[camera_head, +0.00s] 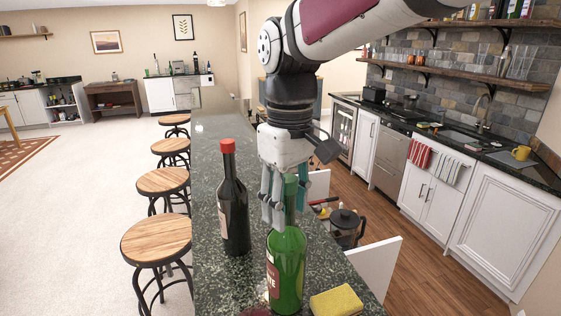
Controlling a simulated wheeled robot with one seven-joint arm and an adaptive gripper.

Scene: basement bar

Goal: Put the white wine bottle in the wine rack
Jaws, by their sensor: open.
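No label clearly says which is white wine; the green one has the lighter glass. My gripper (280,208) is open and points down at the green bottle's neck, with fingers beside it. Finger contact with the neck cannot be told. I cannot make out a wine rack in this view.
A yellow sponge (336,301) lies right of the green bottle. A French press (345,225) stands lower on the right, near a white panel (374,268). Several stools (156,240) line the counter's left side. The counter behind the bottles looks mostly clear.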

